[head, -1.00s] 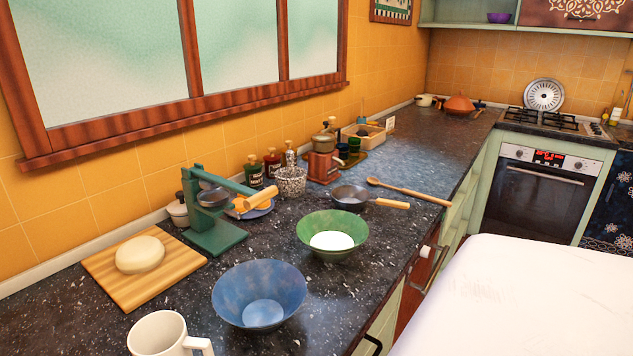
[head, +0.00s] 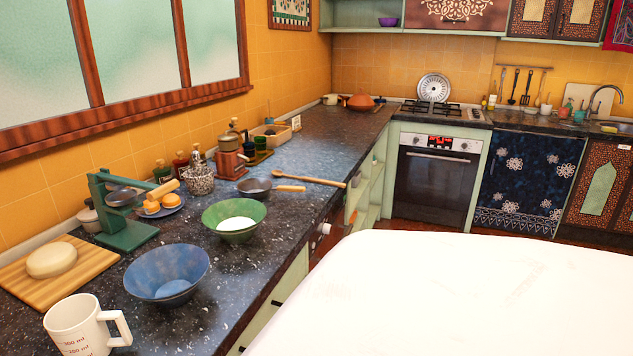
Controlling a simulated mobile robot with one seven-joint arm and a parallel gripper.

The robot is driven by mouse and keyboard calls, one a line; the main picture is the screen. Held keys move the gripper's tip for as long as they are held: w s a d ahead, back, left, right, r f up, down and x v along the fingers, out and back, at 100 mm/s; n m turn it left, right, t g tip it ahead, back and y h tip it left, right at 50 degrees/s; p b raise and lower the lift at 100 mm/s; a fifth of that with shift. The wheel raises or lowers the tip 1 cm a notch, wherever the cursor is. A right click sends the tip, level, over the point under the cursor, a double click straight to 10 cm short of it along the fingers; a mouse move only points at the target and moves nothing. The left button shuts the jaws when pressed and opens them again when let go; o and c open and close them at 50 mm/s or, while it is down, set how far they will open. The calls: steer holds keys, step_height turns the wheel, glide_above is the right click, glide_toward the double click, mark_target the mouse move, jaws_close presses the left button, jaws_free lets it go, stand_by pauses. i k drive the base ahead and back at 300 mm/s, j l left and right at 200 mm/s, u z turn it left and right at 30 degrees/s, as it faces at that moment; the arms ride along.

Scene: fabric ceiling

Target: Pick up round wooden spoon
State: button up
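The round wooden spoon (head: 309,179) lies on the dark speckled counter (head: 230,290), past the small dark pan (head: 257,189) and near the counter's front edge. Its round bowl end points left toward the back and its handle runs right to the edge. Nothing covers it. The pan's wooden handle (head: 290,189) lies just in front of it, seemingly apart from it. My gripper is not in view.
A green bowl (head: 234,219), a blue bowl (head: 167,274) and a white measuring cup (head: 84,328) stand on the nearer counter. A copper-brown grinder (head: 229,157) stands behind the pan. A large white surface (head: 440,295) fills the lower right. The counter beyond the spoon is mostly clear.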

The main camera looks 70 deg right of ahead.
mark_target(276, 173)
steer(key=k+z, duration=0.1)
steer(key=z, duration=1.8)
